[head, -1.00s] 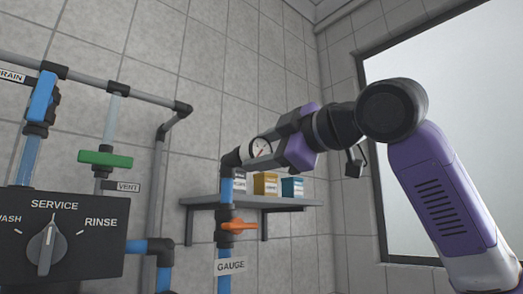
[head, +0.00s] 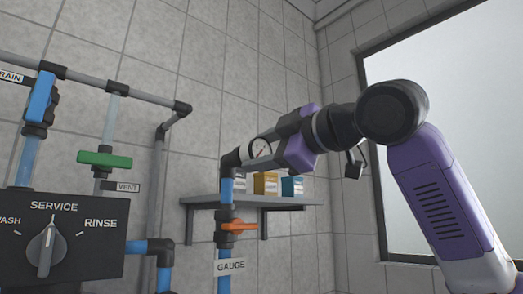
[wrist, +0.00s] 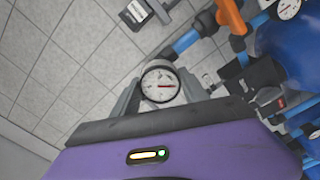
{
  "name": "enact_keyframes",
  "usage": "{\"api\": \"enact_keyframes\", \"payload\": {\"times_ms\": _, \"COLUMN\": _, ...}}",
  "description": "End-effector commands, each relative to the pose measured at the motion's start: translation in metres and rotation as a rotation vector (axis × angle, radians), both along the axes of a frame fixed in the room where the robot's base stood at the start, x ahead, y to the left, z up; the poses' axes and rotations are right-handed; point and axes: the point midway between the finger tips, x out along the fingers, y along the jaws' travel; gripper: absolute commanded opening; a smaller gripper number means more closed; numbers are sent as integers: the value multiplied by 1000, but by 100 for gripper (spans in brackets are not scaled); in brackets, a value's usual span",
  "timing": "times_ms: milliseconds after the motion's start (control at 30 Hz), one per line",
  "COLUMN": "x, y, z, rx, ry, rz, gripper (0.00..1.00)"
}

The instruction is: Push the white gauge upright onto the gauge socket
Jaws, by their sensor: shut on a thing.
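The white gauge (head: 260,148) has a round dial with a black rim and a red needle. It sits between the fingers of my gripper (head: 262,157), which is shut on it. In the wrist view the gauge (wrist: 160,84) faces the camera between the two grey fingers (wrist: 158,95). The black elbow fitting (head: 231,160) tops the blue pipe labelled GAUGE, just left of the gauge and my fingertips. The gauge's stem is hidden, so I cannot tell whether it touches or sits in the fitting.
An orange valve handle (head: 240,226) is on the gauge pipe below the fitting. A wall shelf (head: 272,201) with small boxes is behind. A control panel (head: 70,243) with a knob and a green vent valve (head: 105,160) stand to the left. A window is at the right.

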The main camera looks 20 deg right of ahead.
Motion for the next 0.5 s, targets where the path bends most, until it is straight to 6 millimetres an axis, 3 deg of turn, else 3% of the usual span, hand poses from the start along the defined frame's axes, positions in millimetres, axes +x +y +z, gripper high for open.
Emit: {"api": "enact_keyframes", "payload": {"times_ms": 500, "x": 9, "y": 3, "z": 0, "rx": 1, "ry": 2, "rz": 0, "gripper": 16}}
